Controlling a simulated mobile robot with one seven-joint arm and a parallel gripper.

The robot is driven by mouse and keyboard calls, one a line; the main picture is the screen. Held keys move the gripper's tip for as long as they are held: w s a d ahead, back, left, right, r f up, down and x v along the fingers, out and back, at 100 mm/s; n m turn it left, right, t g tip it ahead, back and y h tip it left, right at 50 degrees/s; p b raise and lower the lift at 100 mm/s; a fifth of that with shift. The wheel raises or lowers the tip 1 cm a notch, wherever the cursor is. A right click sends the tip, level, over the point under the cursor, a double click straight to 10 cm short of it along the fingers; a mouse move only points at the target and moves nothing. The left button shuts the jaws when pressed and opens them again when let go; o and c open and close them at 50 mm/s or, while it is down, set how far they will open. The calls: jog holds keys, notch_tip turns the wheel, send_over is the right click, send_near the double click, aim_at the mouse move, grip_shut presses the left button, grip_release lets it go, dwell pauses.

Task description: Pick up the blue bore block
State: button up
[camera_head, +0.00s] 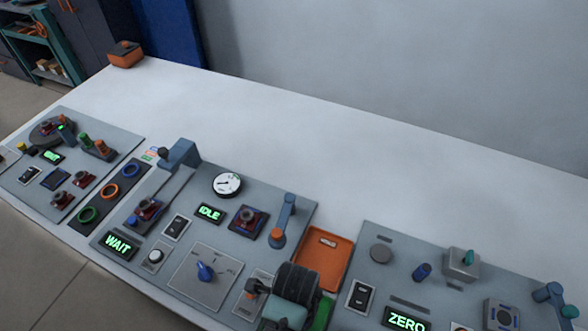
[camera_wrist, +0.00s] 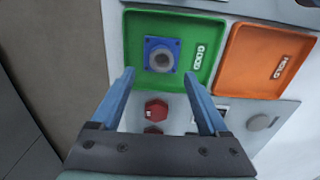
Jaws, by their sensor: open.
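The blue bore block (camera_wrist: 151,44), square with a round grey bore in its top, sits in a green tray (camera_wrist: 200,82) in the wrist view. It lies left of the middle of that tray, beside a white label. My gripper (camera_wrist: 159,75) is open, its two blue fingers apart and empty. In the picture the fingertips reach the near part of the tray, one on each side just below the block; their height above it is hard to tell. In the head view my arm hides the block, and only a strip of the green tray (camera_head: 322,314) shows.
An orange tray (camera_wrist: 234,72) stands right beside the green one; it also shows in the head view (camera_head: 340,262). A red hexagonal part (camera_wrist: 156,109) lies between my fingers, nearer than the tray. Control panels with switches, a dial (camera_head: 227,184) and a lever (camera_head: 284,215) line the bench front.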

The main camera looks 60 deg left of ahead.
jog(key=shift+a+f+p, duration=0.2)
jog(key=shift+f+p, duration=0.15)
jog(key=shift+f, duration=2.3)
grip_shut()
jog(key=shift+r, duration=0.1)
